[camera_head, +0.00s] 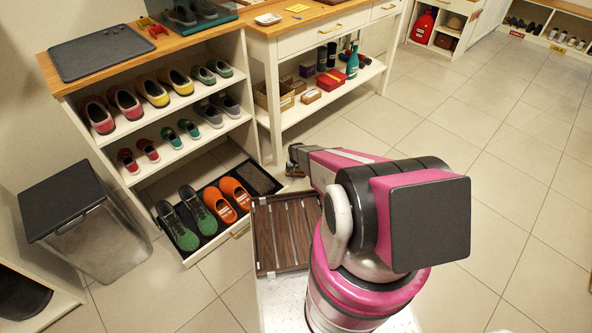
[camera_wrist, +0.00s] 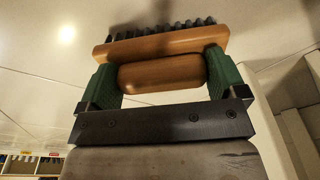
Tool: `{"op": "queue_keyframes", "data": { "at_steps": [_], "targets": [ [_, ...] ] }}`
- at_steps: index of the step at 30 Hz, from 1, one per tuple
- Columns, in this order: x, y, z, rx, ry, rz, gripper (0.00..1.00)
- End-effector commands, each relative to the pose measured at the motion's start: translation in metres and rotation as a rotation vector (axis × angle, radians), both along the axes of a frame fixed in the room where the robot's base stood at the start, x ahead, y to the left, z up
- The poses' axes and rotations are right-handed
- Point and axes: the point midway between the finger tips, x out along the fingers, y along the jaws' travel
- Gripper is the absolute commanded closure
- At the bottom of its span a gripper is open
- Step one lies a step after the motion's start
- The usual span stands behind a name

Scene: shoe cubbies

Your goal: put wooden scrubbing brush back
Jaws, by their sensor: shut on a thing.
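The wooden scrubbing brush (camera_wrist: 165,45) shows in the wrist view, with a tan wooden body and a row of dark bristles at the top of the picture. My gripper (camera_wrist: 162,76) is shut on it, with a green finger at each end of the brush's lower wooden part. In the head view my gripper (camera_head: 295,158) is at the far end of my arm, in front of the side table's left leg. The brush is too small and too covered there to make out clearly.
A low drawer (camera_head: 240,231) is pulled out of the shoe cabinet (camera_head: 246,105), holding green and orange shoes. A side table (camera_head: 283,140) with boxes and bottles on its shelf stands right of it. A slatted brown tray (camera_head: 287,235) lies close to my arm. A bin (camera_head: 85,230) stands left. Floor at right is clear.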

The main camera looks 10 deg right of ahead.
Motion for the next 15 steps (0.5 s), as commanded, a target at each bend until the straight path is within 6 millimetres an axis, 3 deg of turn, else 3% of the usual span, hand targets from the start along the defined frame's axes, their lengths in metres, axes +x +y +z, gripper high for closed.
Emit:
{"op": "queue_keyframes", "data": {
  "at_steps": [7, 8, 15],
  "targets": [
    [0.0001, 0.0001, -0.0031, 0.0, 0.0, 0.0, 0.29],
    [-0.0001, 0.0001, -0.0026, 0.0, 0.0, 0.0, 0.0],
    [-0.0001, 0.0, -0.002, 0.0, 0.0, 0.0, 0.0]
  ]
}}
